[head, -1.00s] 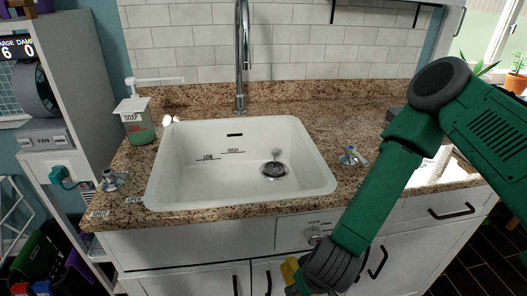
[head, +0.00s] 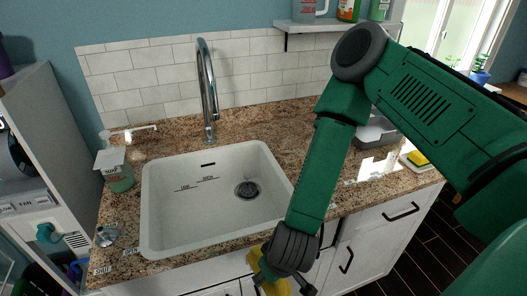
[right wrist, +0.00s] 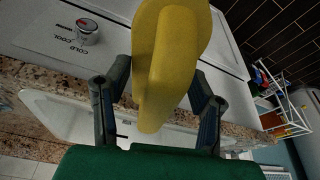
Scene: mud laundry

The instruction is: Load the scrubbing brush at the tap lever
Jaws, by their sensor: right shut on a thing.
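My right gripper (head: 284,286) is low in front of the sink cabinet. In the right wrist view my right gripper (right wrist: 158,100) is shut on a smooth yellow thing (right wrist: 172,60), which I take to be the scrubbing brush; no bristles show. Its yellow edge (head: 254,259) also shows in the head view, mostly behind the gripper. A metal tap lever (head: 106,236) stands on the counter left of the sink, near small labels. The curved tap (head: 208,95) rises behind the sink (head: 205,232). My left gripper is not in view.
A soap dispenser (head: 117,172) stands at the counter's left. A grey tray (head: 376,132) and a yellow sponge (head: 417,158) are at the right. A knob (right wrist: 87,31) sits on the cabinet front. The basin is empty. My right arm covers the counter right of the sink.

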